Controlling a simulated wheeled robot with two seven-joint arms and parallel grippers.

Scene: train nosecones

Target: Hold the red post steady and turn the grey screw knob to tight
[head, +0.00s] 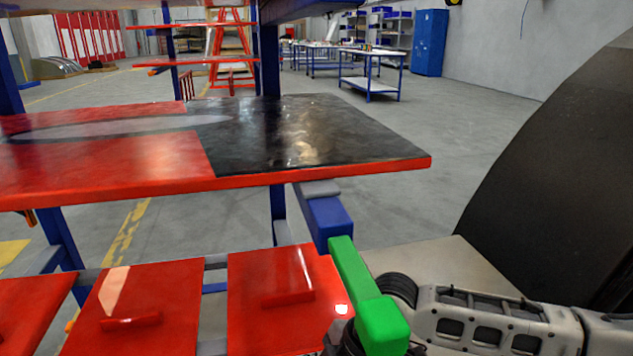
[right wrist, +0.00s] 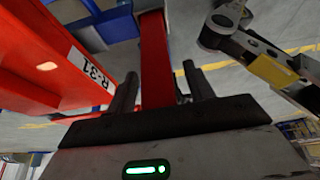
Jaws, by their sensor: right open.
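In the right wrist view a red post (right wrist: 153,38) runs between the two dark fingers of my right gripper (right wrist: 160,70). The fingers stand apart, with a gap on both sides of the post. In the head view my right arm comes in from the lower right, and its gripper is mostly hidden behind a green angled bar (head: 370,290). I cannot make out the grey screw knob for certain in either view. My left gripper is not identifiable in these views.
A red panel labelled R-31 (right wrist: 60,70) stands close left of the right gripper. A grey jointed link with a yellow patch (right wrist: 268,68) is at the upper right. A red and black shelf (head: 300,172) crosses the head view, with red panels (head: 140,305) below.

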